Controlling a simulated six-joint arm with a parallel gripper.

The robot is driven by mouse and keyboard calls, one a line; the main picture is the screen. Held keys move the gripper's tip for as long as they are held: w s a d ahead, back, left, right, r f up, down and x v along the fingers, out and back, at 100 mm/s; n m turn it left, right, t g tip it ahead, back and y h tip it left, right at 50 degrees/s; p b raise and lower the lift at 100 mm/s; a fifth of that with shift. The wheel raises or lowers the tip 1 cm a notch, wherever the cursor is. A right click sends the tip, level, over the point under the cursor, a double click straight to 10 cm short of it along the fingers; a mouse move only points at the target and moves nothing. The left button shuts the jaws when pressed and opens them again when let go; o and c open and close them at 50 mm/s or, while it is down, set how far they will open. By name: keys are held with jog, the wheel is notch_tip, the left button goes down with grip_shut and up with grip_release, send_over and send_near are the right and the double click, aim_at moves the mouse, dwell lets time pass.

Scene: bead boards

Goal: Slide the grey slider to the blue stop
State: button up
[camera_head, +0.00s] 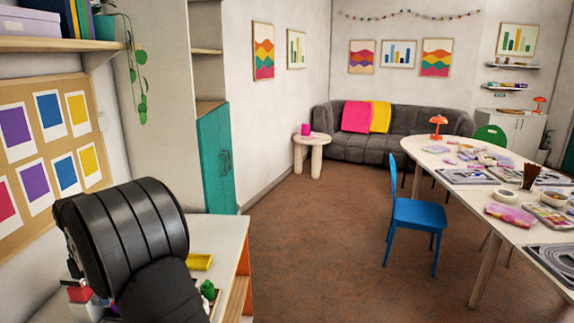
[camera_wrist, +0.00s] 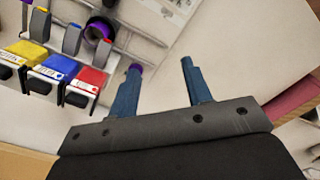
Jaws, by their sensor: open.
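In the wrist view my gripper (camera_wrist: 161,66) is open, its two blue-grey fingers apart over a pale surface with nothing between them. A blue block (camera_wrist: 58,67) stands at the left between a yellow block (camera_wrist: 24,52) and a red block (camera_wrist: 88,79). Behind them rise grey upright pieces with coloured tips, one of them (camera_wrist: 72,39) behind the blue block. I cannot tell which grey piece is the slider or which blue part is the stop. A small purple piece shows at the left fingertip; I cannot tell whether they touch.
A dark round opening with a purple rim (camera_wrist: 100,27) and a pale rail (camera_wrist: 140,35) lie beyond the blocks. In the head view, my black arm covers much of the white desk (camera_head: 228,236). A yellow tray (camera_head: 199,261) and a green item (camera_head: 208,290) sit near its right edge.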

grip_shut()
jog(key=s+a+f+n+t+h, duration=0.15)
jog(key=s+f+n+t, duration=0.25)
jog(key=f+n+t, duration=0.45)
jog(key=shift+m, duration=0.65)
jog(key=x, duration=0.7)
jog(key=a+x, duration=0.1)
jog(key=x, duration=0.2)
jog(key=shift+f, duration=0.45)
jog(key=w, duration=0.3)
jog(key=shift+w+d+f, duration=0.2)
jog(key=shift+d+f, duration=0.1)
jog(key=shift+w, duration=0.55)
